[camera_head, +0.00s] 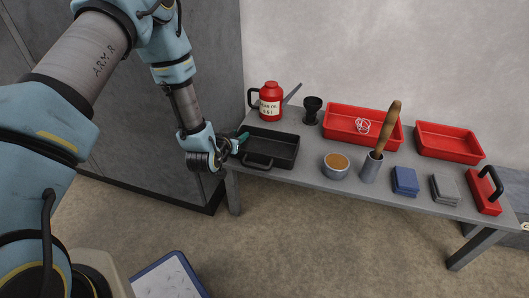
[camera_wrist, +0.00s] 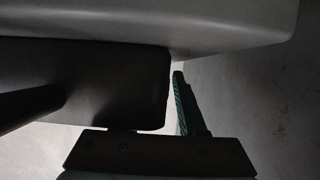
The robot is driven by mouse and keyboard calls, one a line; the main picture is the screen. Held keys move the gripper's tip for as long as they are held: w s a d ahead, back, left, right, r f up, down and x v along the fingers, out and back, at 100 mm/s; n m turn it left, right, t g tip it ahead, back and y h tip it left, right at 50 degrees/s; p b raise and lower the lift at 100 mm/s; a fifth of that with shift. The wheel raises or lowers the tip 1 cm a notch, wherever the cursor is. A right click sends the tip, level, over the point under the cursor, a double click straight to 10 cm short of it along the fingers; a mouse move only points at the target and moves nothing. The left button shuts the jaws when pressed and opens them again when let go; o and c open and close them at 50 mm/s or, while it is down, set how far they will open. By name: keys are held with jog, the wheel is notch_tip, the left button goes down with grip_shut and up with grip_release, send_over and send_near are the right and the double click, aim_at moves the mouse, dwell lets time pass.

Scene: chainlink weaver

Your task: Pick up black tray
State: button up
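The black tray (camera_head: 270,145) lies flat at the left end of the grey table in the head view, with a looped handle (camera_head: 258,161) on its front side. My gripper (camera_head: 241,139) is at the tray's left end, with a teal finger showing at or just over the rim. In the wrist view one green finger (camera_wrist: 186,105) shows beside a large dark shape, which may be the tray or part of my gripper. The other finger is not clearly seen, and I cannot tell whether the gripper holds the rim.
On the grey table (camera_head: 310,175), a red oil can (camera_head: 270,102) and a black cup (camera_head: 312,108) stand behind the tray. A tin (camera_head: 335,165) of orange-brown contents and a brush pot (camera_head: 371,167) stand to its right. Red trays (camera_head: 340,125) are farther right. A dark cabinet (camera_head: 120,110) is behind my arm.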

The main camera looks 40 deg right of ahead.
grip_shut()
dwell(1.4)
